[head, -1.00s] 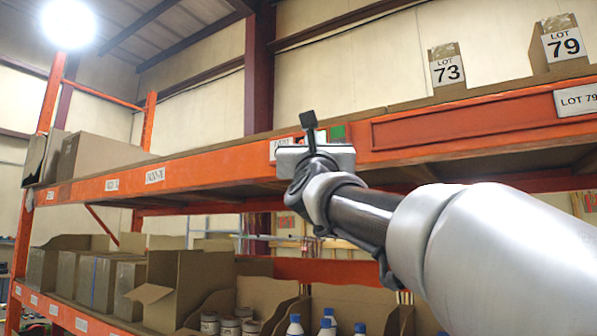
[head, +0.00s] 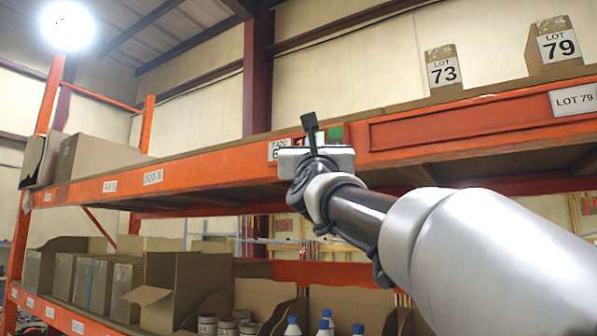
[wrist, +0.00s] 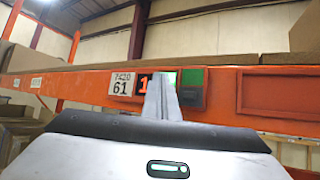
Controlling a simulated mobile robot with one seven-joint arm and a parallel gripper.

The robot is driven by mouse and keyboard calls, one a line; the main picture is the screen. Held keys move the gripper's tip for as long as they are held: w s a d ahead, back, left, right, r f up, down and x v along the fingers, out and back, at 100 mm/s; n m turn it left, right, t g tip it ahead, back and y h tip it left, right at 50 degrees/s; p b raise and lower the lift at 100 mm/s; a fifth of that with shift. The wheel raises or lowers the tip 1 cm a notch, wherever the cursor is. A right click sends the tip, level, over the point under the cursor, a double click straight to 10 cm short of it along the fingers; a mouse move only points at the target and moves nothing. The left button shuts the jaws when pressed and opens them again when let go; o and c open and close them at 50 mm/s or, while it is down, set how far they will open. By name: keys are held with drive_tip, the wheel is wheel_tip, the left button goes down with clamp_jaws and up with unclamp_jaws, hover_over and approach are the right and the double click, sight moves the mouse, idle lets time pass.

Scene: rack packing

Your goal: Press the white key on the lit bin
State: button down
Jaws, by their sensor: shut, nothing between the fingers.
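A dark display with a lit orange digit (wrist: 145,83) sits on the orange shelf beam, just right of a white label reading 61 (wrist: 122,86). A green block (wrist: 192,77) is on the beam to the right of the display; it also shows in the head view (head: 335,135). My gripper (wrist: 163,82) is shut and empty, its fingertips overlapping the gap between digit and green block. A pale, green-edged patch shows behind the fingertips; the white key cannot be made out clearly. In the head view my gripper (head: 310,122) is at the beam; contact cannot be told.
The orange beam (head: 450,130) runs across the rack, with a LOT 79 label (head: 577,99) at right. Cards for lots 73 (head: 443,70) and 79 (head: 558,45) stand above it. Cardboard boxes (head: 95,285) and bottles (head: 326,326) fill the lower shelf.

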drive_tip(key=shift+w+d+h, duration=0.1)
drive_tip(key=shift+w+h, duration=0.05)
drive_tip(key=shift+h, duration=0.15)
idle(0.4)
drive_tip(key=shift+s+a, duration=0.45)
drive_tip(key=shift+s, duration=0.25)
drive_tip(key=s+a, duration=0.2)
drive_tip(key=s, duration=0.2)
drive_tip(key=shift+s+a+b, duration=0.1)
drive_tip(key=shift+a+b, duration=0.3)
idle(0.5)
